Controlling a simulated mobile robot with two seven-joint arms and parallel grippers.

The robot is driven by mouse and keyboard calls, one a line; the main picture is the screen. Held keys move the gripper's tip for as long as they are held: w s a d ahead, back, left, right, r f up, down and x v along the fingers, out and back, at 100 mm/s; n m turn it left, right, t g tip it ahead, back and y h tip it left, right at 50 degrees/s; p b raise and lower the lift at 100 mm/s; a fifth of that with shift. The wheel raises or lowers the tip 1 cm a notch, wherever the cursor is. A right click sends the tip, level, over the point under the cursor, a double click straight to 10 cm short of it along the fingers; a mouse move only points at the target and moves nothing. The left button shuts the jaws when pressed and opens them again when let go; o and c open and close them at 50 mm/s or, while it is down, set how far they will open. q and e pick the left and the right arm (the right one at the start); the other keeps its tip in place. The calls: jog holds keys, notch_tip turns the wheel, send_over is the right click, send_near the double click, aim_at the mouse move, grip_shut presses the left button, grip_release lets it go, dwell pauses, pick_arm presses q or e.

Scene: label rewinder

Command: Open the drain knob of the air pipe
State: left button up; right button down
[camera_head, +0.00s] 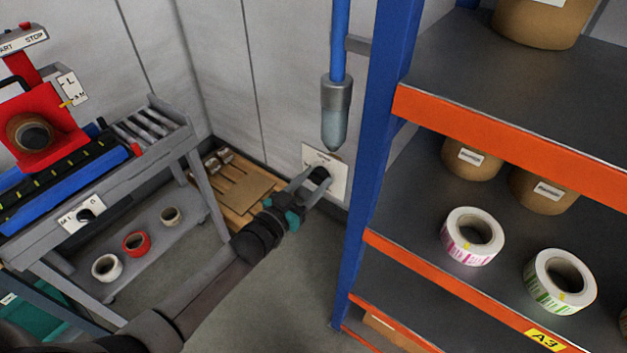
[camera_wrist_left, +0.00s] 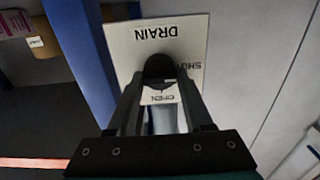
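The drain knob (camera_head: 319,174) is small and black and sits on a white plate (camera_head: 338,181) on the wall, below the blue air pipe (camera_head: 340,45) and its grey metal end. In the left wrist view the plate (camera_wrist_left: 190,35) reads DRAIN, SHUT and OPEN upside down, and the dark knob (camera_wrist_left: 158,68) is in front of it. My left gripper (camera_head: 311,183) reaches the knob with its fingers apart, one on each side of it. The fingers in the left wrist view (camera_wrist_left: 161,88) look open; contact with the knob is unclear. My right gripper is out of view.
A blue post (camera_head: 375,130) of the shelf rack stands close to the right of the plate. The rack holds label rolls (camera_head: 472,236) and brown rolls. A grey machine table (camera_head: 180,140) stands left. A wooden pallet (camera_head: 238,190) lies on the floor by the wall.

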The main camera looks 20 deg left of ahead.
pick_arm(q)
grip_shut()
jog(key=shift+m, duration=0.4)
jog(key=m, duration=0.3)
jog(key=shift+d+m, duration=0.1)
jog(key=shift+m, duration=0.3)
jog(key=m+b, duration=0.1)
jog(key=m, duration=0.3)
jog(key=shift+f+m, duration=0.1)
jog(key=shift+m, duration=0.2)
jog(key=m+b, duration=0.1)
jog(key=m, duration=0.3)
jog(key=shift+d+f, duration=0.1)
jog(key=m+b, duration=0.1)
jog(key=m, duration=0.3)
jog(key=shift+m+b, duration=0.3)
jog(key=o, duration=0.6)
grip_release()
jog(key=shift+c, duration=0.2)
